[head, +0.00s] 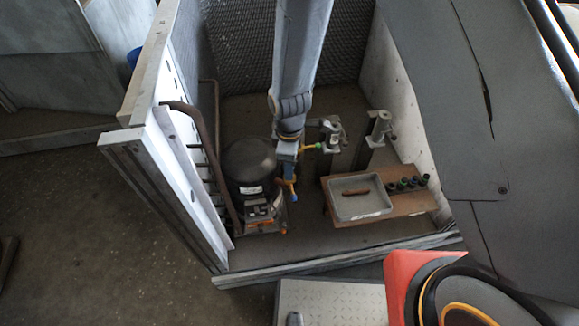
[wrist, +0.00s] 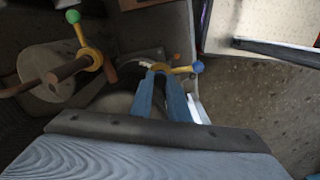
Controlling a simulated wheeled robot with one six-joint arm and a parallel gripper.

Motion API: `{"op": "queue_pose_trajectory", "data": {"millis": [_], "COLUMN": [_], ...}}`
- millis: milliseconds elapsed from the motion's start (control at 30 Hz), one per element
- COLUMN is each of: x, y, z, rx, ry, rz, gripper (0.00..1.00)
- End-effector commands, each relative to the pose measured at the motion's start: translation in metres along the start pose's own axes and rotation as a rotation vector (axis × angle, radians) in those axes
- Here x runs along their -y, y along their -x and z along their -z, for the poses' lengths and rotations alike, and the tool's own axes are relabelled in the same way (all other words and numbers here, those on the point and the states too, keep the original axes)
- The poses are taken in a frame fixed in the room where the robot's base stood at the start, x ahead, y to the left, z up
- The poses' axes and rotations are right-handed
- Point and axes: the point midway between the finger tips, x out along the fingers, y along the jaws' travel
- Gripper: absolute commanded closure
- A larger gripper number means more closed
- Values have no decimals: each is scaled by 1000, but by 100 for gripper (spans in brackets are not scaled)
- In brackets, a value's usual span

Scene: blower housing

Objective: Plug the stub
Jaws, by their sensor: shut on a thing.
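My gripper (wrist: 163,70) has blue fingers shut on a small yellow fitting (wrist: 182,70) with a blue ball at one end. The fitting also shows at my gripper in the head view (head: 291,187), beside the black compressor (head: 249,163). A second yellow fitting (wrist: 93,50) with a green ball sits at a brown pipe stub (wrist: 68,70) to the left in the wrist view. It also shows in the head view (head: 309,147), right of my gripper. I cannot tell whether the held fitting touches anything; the fingers hide part of it.
A wooden board (head: 408,205) carries a grey tray (head: 335,207) with a brown rod (head: 356,191) in it. Several dark caps (head: 413,182), one green, stand on the board. Metal posts (head: 378,128) rise behind it. The housing walls (head: 180,185) enclose the left and back.

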Motion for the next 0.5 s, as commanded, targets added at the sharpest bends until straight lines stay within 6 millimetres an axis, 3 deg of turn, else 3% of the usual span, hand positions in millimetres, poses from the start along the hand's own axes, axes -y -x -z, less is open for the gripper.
{"op": "queue_pose_trajectory", "data": {"millis": [433,467,500], "x": [0,0,0], "y": [-1,-1,-1], "z": [0,0,0], "rx": [0,0,0], "ry": [0,0,0], "rz": [0,0,1], "gripper": [100,80,73]}}
